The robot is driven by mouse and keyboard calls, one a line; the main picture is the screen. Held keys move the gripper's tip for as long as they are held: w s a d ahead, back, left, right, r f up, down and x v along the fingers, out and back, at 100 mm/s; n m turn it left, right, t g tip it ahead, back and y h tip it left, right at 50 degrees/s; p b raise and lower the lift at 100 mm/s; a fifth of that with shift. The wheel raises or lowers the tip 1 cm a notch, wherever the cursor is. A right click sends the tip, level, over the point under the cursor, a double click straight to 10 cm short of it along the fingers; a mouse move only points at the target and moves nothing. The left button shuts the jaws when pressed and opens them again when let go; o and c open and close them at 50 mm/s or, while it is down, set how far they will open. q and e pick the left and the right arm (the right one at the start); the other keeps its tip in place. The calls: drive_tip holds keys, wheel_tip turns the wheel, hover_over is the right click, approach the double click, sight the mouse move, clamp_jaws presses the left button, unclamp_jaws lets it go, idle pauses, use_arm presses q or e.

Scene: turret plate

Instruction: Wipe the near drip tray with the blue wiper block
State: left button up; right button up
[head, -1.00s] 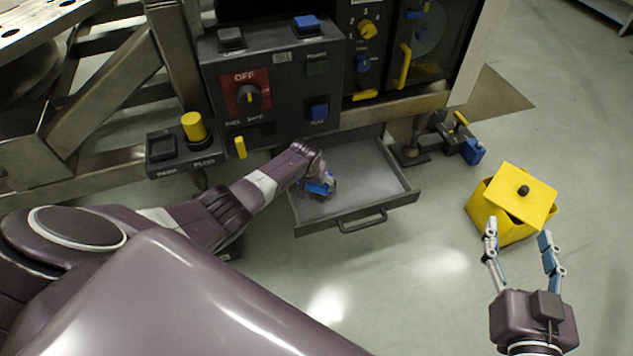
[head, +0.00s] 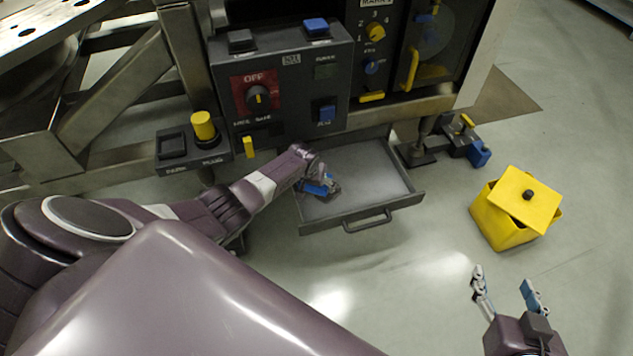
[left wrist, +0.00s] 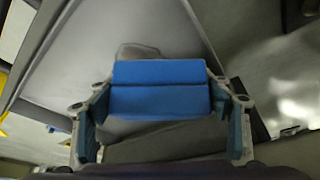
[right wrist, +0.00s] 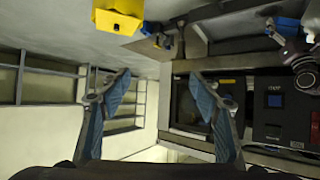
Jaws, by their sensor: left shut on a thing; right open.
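The near drip tray (head: 375,172) is a grey drawer-like tray pulled out below the control panel, with a handle on its front. My left gripper (head: 324,182) is inside the tray, at its left side. It is shut on the blue wiper block (head: 316,189). In the left wrist view the blue wiper block (left wrist: 160,88) sits between the fingers, over the tray floor (left wrist: 90,38); a darker grey patch (left wrist: 138,50) shows just beyond it. I cannot tell whether the block touches the floor. My right gripper (head: 503,279) is open and empty at the lower right, above the floor.
A yellow bin (head: 497,223) with a tilted lid (head: 524,200) stands right of the tray. The control panel (head: 285,90) with knobs and buttons overhangs the tray's back. A machine foot (head: 418,152) is beside the tray. The floor in front is clear.

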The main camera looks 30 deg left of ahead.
use_arm(q)
drive_tip(key=shift+s+a+p, duration=0.3)
drive_tip(key=shift+s+a, duration=0.05)
drive_tip(key=shift+s, duration=0.05)
use_arm(e)
drive_tip(key=shift+s+d+f+g, duration=0.35)
drive_tip(key=shift+s+f+g, duration=0.2)
drive_tip(key=shift+s+f, duration=0.25)
drive_tip(key=shift+s+d+f+g, duration=0.3)
drive_tip(key=shift+s+f+g, duration=0.25)
drive_tip(key=shift+s+f, duration=0.2)
use_arm(q)
drive_tip(key=shift+r, duration=0.1)
use_arm(e)
drive_tip(key=shift+f+h, duration=0.1)
drive_tip(key=shift+h, duration=0.2)
